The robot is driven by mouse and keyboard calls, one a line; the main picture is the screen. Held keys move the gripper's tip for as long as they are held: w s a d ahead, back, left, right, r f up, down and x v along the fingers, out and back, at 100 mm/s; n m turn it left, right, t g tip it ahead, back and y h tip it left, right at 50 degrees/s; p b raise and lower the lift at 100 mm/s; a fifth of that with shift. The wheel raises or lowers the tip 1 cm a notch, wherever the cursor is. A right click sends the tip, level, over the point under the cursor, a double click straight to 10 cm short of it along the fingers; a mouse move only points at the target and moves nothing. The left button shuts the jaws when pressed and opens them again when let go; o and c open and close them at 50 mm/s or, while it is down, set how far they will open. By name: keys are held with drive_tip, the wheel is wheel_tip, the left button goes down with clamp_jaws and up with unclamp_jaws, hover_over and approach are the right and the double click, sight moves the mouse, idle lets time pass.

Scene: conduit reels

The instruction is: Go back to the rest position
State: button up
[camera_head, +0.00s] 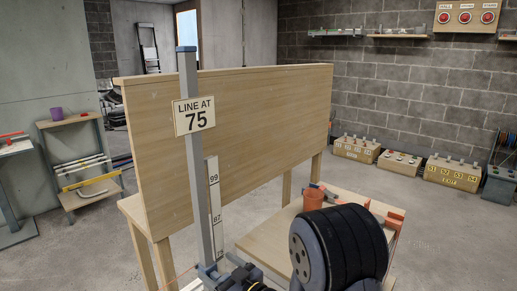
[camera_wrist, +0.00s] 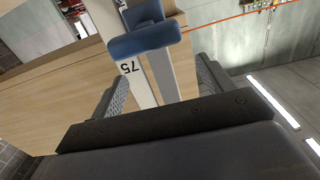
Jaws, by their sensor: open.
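My gripper (camera_wrist: 163,82) is open in the wrist view, with one grey finger at each side and nothing held between them. Beyond the fingertips is a blue piece (camera_wrist: 146,40) on a grey post, beside a white strip (camera_wrist: 130,68) marked 75. The piece looks apart from the fingers. In the head view the tall grey post (camera_head: 190,130) stands in front of a wooden panel, with a sign (camera_head: 194,115) reading LINE AT 75. A white scale (camera_head: 213,195) beside it shows 99 and 87.
A wooden panel (camera_head: 250,125) fills the middle. A large dark ribbed cylinder (camera_head: 350,240) blocks the lower right. Labelled boxes (camera_head: 357,149) line the back wall. A shelf cart (camera_head: 72,140) stands left.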

wheel_tip(320, 180, up, 19)
drive_tip(key=p, duration=1.9)
drive_tip(key=shift+r+p, duration=0.2)
drive_tip(key=shift+p, duration=0.15)
drive_tip(key=b+v, duration=0.1)
drive_tip(key=v, duration=0.9)
drive_tip(key=shift+s+d+r+b, duration=0.15)
drive_tip(key=shift+d+r+b, duration=0.1)
drive_tip(key=shift+r+b, duration=0.1)
drive_tip(key=shift+d, duration=0.1)
